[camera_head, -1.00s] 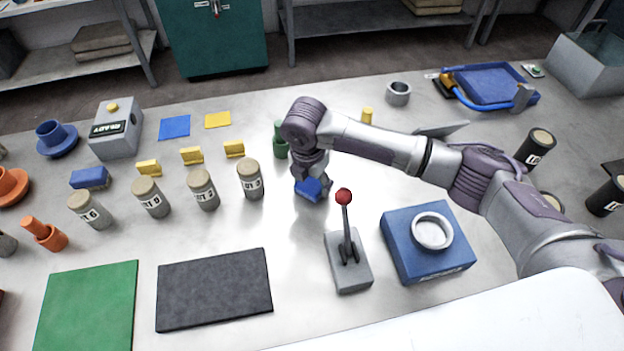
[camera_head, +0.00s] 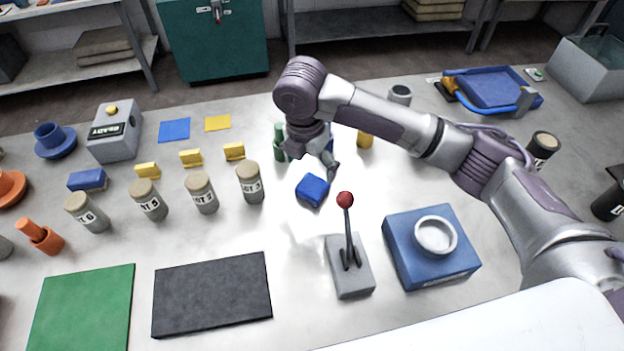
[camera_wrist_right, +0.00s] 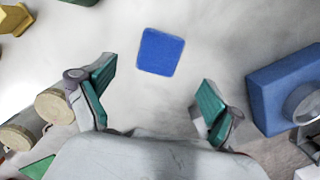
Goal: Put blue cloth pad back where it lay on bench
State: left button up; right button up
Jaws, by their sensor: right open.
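The blue cloth pad (camera_head: 313,190) lies flat on the grey bench (camera_head: 230,228), between the labelled canisters and the lever with the red knob. In the right wrist view the pad (camera_wrist_right: 160,52) lies beyond my fingertips, with bare bench around it. My right gripper (camera_head: 316,160) is above the bench just behind the pad, apart from it. Its two teal-padded fingers (camera_wrist_right: 155,95) are spread wide with nothing between them. My left gripper does not show.
The grey lever with red knob (camera_head: 350,265) and the blue box with a white ring (camera_head: 430,250) stand at front right of the pad. Several labelled canisters (camera_head: 249,184) stand to its left. A green bottle (camera_head: 279,142) and a yellow cylinder (camera_head: 365,139) stand near my gripper.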

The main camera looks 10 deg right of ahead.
aim_at(309, 189)
jog(key=r, duration=0.4)
jog(key=shift+s+a, duration=0.2)
dwell(1.2)
